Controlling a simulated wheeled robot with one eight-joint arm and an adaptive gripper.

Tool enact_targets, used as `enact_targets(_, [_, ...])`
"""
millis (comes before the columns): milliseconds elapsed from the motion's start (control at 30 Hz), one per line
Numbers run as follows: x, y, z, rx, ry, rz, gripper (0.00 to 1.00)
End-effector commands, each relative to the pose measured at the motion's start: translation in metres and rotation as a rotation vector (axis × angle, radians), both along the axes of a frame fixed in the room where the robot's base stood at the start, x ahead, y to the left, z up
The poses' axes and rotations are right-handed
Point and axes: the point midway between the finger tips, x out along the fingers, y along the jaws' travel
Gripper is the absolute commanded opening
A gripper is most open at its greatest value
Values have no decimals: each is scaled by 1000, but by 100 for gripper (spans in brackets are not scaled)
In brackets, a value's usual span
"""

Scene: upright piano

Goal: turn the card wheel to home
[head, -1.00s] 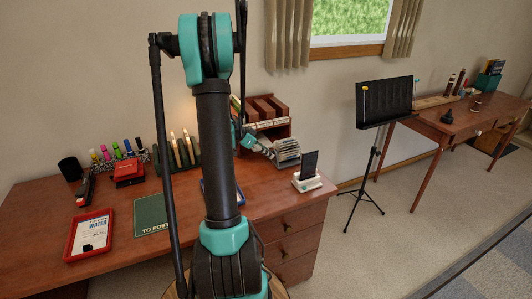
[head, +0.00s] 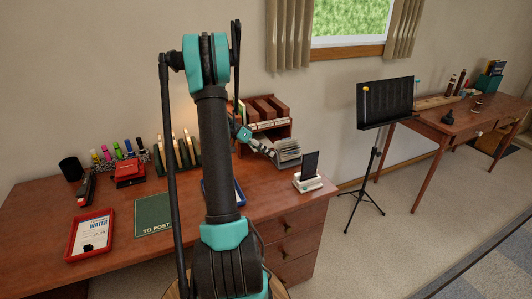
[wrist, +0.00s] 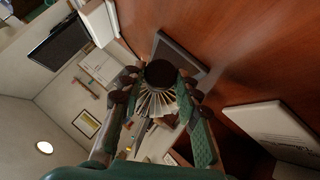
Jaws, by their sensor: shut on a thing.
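The card wheel (head: 288,152) stands at the right end of the desk, a fan of pale grey cards. In the wrist view its cards (wrist: 156,103) spread out behind a dark round knob (wrist: 160,72). My gripper (head: 265,148) reaches the wheel from the left. In the wrist view the fingers (wrist: 160,80) are on both sides of the knob and shut on it. Any home mark on the wheel cannot be made out, and the fingers hide part of its side.
A black panel on a white stand (head: 308,180) is close to the right of the wheel. A wooden letter rack (head: 268,118) is behind it. A green "TO POST" mat (head: 153,214) and a red tray (head: 70,250) lie left. My arm hides the desk's middle.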

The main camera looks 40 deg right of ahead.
Motion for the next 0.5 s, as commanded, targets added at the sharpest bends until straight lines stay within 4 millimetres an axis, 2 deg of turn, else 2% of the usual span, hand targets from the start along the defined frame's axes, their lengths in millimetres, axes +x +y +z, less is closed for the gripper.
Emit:
enact_targets(400, [0, 0, 0, 2, 8, 1, 3])
enact_targets(433, [0, 0, 0, 2, 8, 1, 34])
enact_targets(500, [0, 0, 0, 2, 8, 1, 43])
